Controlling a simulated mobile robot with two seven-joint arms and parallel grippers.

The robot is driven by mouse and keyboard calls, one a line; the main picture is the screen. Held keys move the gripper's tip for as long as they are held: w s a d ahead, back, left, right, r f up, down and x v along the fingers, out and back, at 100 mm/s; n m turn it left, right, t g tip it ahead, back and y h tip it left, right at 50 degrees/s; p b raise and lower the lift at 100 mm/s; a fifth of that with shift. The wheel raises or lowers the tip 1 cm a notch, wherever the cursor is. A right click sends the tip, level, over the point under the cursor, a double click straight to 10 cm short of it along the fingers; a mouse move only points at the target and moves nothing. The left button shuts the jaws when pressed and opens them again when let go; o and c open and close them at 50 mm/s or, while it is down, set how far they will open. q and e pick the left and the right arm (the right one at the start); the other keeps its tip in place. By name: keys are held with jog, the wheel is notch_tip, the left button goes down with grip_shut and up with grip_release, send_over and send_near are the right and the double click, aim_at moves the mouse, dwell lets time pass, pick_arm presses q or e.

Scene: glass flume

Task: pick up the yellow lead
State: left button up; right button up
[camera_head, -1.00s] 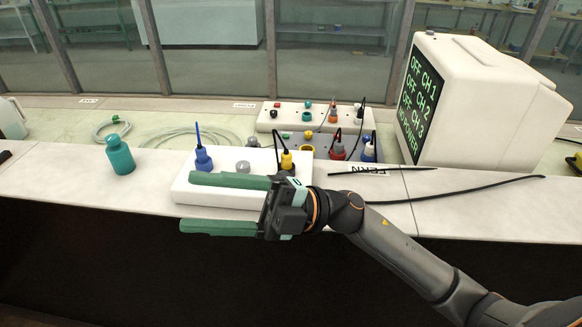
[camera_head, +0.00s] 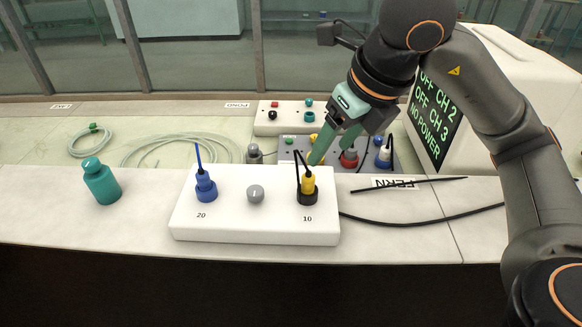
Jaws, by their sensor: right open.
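The yellow lead's plug (camera_head: 308,184) stands upright in a black socket at the right end of a white block (camera_head: 254,233), above the mark "10". Its black cable loops up from the top. My right gripper (camera_head: 329,154) comes down from the upper right with its green fingers open and empty. Its fingertips are just above and behind the yellow plug in the picture; I cannot tell whether one touches it. My left gripper is not in view.
On the same block are a blue plug (camera_head: 205,188) above "20" and a grey knob (camera_head: 255,193). A teal bottle (camera_head: 101,182) stands to the left. A black cable (camera_head: 420,218) lies on the right.

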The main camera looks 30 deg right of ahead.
jog(key=w+f, duration=0.1)
jog(key=b, duration=0.2)
send_over(310, 177)
jog(key=s, duration=0.2)
jog(key=f, duration=0.4)
jog(key=shift+s+d+f, duration=0.15)
jog(key=shift+s+f, duration=0.05)
jog(key=shift+f, duration=0.15)
jog(key=shift+p+x, duration=0.3)
jog(key=shift+x, duration=2.85)
jog(key=shift+w, duration=0.1)
jog(key=shift+r, duration=0.1)
grip_shut()
